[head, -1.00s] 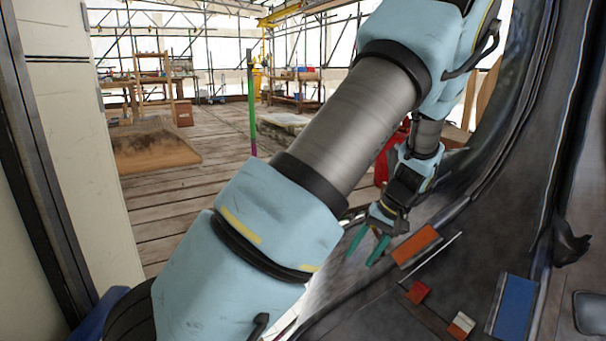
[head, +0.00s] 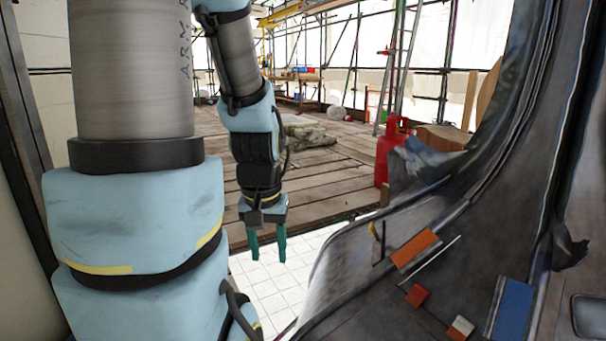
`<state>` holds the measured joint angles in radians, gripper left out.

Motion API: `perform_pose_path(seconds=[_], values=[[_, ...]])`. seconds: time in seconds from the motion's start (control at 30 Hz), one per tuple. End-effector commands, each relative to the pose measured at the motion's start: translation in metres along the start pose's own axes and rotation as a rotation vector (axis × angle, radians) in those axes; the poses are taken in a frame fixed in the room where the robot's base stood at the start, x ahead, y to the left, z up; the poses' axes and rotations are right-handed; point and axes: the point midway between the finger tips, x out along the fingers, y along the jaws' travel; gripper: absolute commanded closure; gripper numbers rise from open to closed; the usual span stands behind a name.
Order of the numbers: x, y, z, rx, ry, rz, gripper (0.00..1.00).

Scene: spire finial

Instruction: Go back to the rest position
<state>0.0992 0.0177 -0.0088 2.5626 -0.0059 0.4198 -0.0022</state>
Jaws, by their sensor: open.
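My gripper (head: 267,248) hangs from my folded arm near the middle of the head view, pointing down. Its two green fingers are apart with nothing between them. It is to the left of the dark curved metal surface, over the edge between the wooden planks and the white tiled floor. My upper arm fills the left of the view and hides what is behind it.
The dark curved surface (head: 345,275) on the right carries an orange block (head: 416,248), a blue block (head: 513,308), a small red block (head: 417,295) and a thin rod. A red gas bottle (head: 388,160) stands behind. Plank floor (head: 325,180) is open beyond my gripper.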

Motion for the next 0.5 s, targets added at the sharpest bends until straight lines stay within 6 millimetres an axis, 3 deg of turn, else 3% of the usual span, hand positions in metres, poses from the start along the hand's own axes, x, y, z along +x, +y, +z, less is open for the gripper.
perform_pose_path(seconds=[0.03, 0.27, 0.5], values=[[-0.018, 0.0, -0.003, 0.0, -0.001, 0.0, 0.48], [-0.061, 0.0, -0.009, -0.001, -0.002, 0.0, 0.48], [-0.133, 0.001, -0.019, -0.001, -0.002, 0.0, 0.48]])
